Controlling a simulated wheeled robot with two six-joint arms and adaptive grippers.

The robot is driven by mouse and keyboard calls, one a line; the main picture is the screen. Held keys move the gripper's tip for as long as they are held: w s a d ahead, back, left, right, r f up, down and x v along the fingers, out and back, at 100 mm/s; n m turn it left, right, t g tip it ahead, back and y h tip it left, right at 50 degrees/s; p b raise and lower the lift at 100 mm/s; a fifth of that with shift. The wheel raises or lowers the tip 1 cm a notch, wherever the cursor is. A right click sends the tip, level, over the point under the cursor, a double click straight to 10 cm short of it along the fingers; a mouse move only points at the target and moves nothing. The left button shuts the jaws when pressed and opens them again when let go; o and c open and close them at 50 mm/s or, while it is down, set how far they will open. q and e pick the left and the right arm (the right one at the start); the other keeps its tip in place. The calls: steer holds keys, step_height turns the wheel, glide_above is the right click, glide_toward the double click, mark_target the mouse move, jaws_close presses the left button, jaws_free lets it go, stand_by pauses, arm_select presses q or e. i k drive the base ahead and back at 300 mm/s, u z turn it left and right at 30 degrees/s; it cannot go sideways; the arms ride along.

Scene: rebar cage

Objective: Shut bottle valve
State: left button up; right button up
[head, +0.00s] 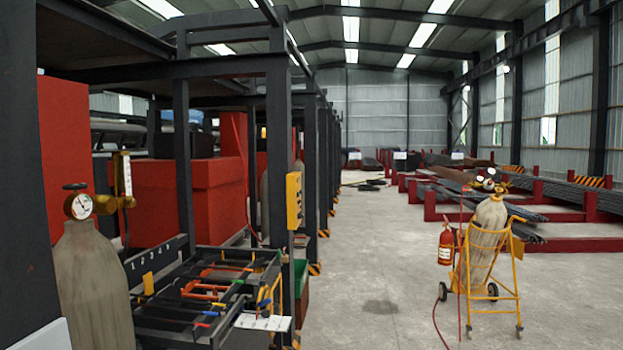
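A grey gas bottle (92,290) stands upright at the near left. On its top is a dark valve handwheel (75,186) above a round white gauge (79,206). A brass regulator with an upright flow tube (123,178) sits to the right of the gauge. Whether this valve is open or shut cannot be seen. A second pale bottle (486,240) leans in a yellow trolley at the right, with gauges (488,183) at its top; its valve is too small to make out. Neither of my grippers is in view.
A dark rack (165,325) with coloured tools stands right of the near bottle. Dark steel posts (185,160) and red cabinets (170,195) rise behind it. A red extinguisher (446,246) and a red hose (436,325) are by the trolley. The concrete aisle (370,265) is mostly clear.

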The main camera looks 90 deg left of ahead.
mark_target(75, 187)
steer(key=z, duration=3.4)
steer(key=k, duration=3)
steer(key=z, duration=1.7)
